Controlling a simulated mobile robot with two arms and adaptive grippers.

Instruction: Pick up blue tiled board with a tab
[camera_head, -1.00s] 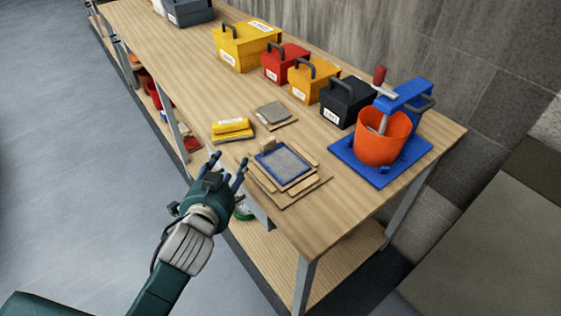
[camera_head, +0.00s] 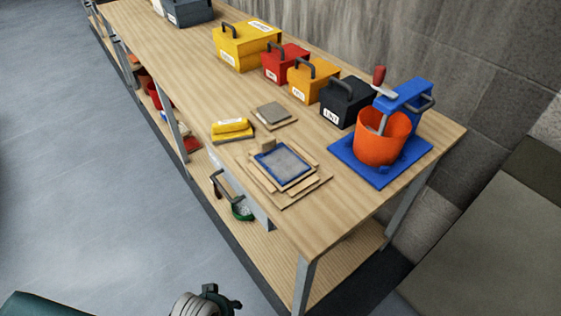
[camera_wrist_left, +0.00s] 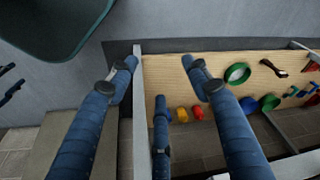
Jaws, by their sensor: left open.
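The blue tiled board (camera_head: 283,164) lies flat on a stack of thin wooden boards near the front edge of the workbench. It has a blue rim and a greyish face; I cannot clearly make out a tab. My left gripper (camera_head: 218,302) shows only partly at the bottom of the head view, below and away from the bench top. In the left wrist view my left gripper (camera_wrist_left: 160,72) is open, with its blue fingers spread and nothing between them. The board does not show in the wrist view. My right gripper is not in view.
A small wooden block (camera_head: 266,145) sits at the board's far corner. Yellow pieces (camera_head: 232,129) and a grey tile panel (camera_head: 271,112) lie nearby. An orange bucket (camera_head: 383,137) stands right on a blue base. Handled boxes (camera_head: 312,80) line the wall. A drawer handle (camera_head: 225,186) juts out in front.

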